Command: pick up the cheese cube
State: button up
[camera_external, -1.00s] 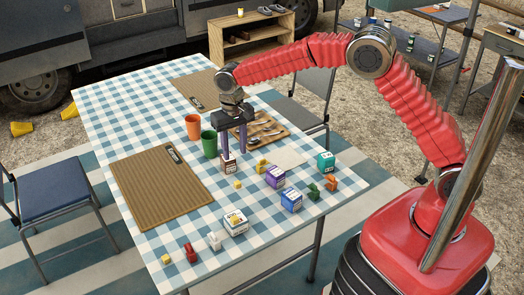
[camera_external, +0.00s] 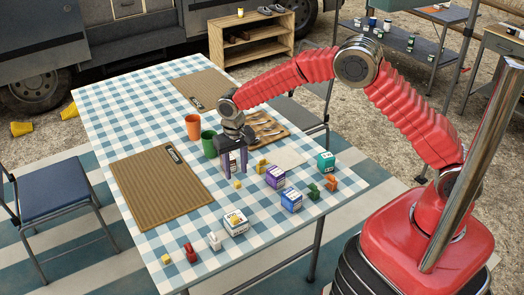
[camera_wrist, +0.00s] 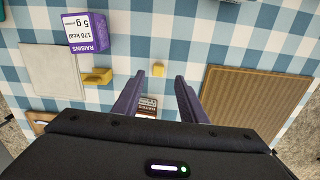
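A small yellow cube (camera_external: 238,184), which looks like the cheese cube, lies on the checked tablecloth just in front of my gripper (camera_external: 232,172). In the wrist view the cube (camera_wrist: 158,69) shows ahead of the fingertips, roughly centred between them. My gripper is open, with two purple fingers pointing down and nothing gripped. A small brown-and-white box (camera_wrist: 147,104) shows between the fingers in the wrist view and is partly hidden by the gripper body. Another yellow cube (camera_external: 166,259) lies near the table's front corner. A yellow piece (camera_external: 235,218) sits on a white box (camera_external: 236,228).
A purple raisins box (camera_wrist: 86,32) and a yellow bracket-like piece (camera_wrist: 97,76) stand beside the cube. A woven mat (camera_external: 160,187) lies to the left. Orange (camera_external: 193,127) and green (camera_external: 209,144) cups stand behind. Several small boxes and figures line the front edge.

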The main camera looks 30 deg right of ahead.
aim_at(238, 182)
jog(key=shift+f, duration=0.1)
jog(key=shift+w+d+f, duration=0.1)
jog(key=shift+d+f, duration=0.05)
jog(key=shift+f, duration=2.4)
jog(key=shift+c, duration=0.3)
grip_shut()
